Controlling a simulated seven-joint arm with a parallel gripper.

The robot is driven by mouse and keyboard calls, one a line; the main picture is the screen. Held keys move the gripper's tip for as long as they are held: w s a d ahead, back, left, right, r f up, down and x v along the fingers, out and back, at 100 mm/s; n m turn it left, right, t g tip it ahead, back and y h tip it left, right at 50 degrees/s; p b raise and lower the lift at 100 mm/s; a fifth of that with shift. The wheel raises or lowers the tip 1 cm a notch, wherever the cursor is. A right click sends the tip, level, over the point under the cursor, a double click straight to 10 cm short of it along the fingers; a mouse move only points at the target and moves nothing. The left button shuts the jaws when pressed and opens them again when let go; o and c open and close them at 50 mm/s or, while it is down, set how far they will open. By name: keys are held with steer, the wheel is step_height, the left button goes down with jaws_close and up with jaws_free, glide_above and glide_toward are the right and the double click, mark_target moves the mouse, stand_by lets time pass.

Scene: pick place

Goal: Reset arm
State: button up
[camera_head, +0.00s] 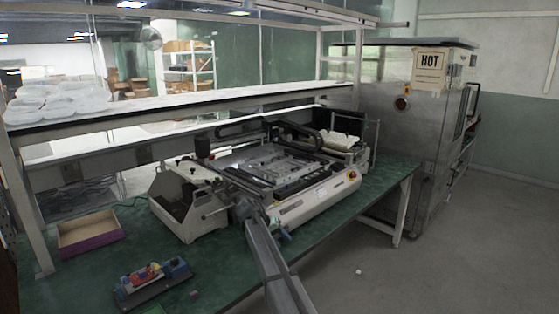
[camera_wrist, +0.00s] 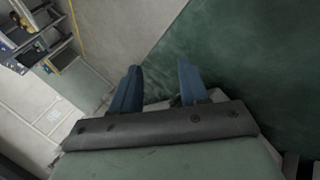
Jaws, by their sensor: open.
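My gripper (camera_wrist: 158,78) shows in the wrist view as two blue fingers standing apart, with nothing held between them. Behind the fingertips are a pale machine surface and the green tabletop. In the head view my grey arm reaches up from the bottom edge to the front of the white machine (camera_head: 318,199). A small blue part of the gripper (camera_head: 284,234) shows there beside the arm, over the front edge of the green table (camera_head: 349,208). The fingertips are too small to make out in that view.
A purple-sided open box (camera_head: 90,239) is at the table's left. A blue-grey holder with colourful items (camera_head: 153,281) stands near the front left. A small pinkish object (camera_head: 194,293) lies beside it. A large metal cabinet (camera_head: 405,130) stands right of the table. The floor at right is mostly clear.

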steer(key=s+d+f+g+y, duration=0.1)
steer(key=s+d+f, duration=0.4)
steer(key=s+f, duration=0.5)
steer(key=s+d+f+n+g, duration=0.15)
steer(key=s+d+f, duration=0.35)
steer(key=s+f, duration=0.5)
steer(key=s+d+f+g+y, duration=0.15)
steer(key=s+d+f, duration=0.35)
steer(key=s+f, duration=0.5)
steer(key=s+f+g+y, duration=0.1)
steer(key=s+f, duration=0.3)
steer(key=s, duration=0.8)
steer(key=s+d+f+m+g+y, duration=0.1)
steer(key=s+f, duration=0.3)
steer(key=s, duration=0.9)
steer(key=s+f+g+y, duration=0.3)
steer(key=s+f, duration=0.2)
steer(key=s, duration=0.8)
steer(key=shift+s+d+m, duration=0.15)
steer(key=shift+d+m, duration=0.2)
steer(key=shift+d, duration=0.05)
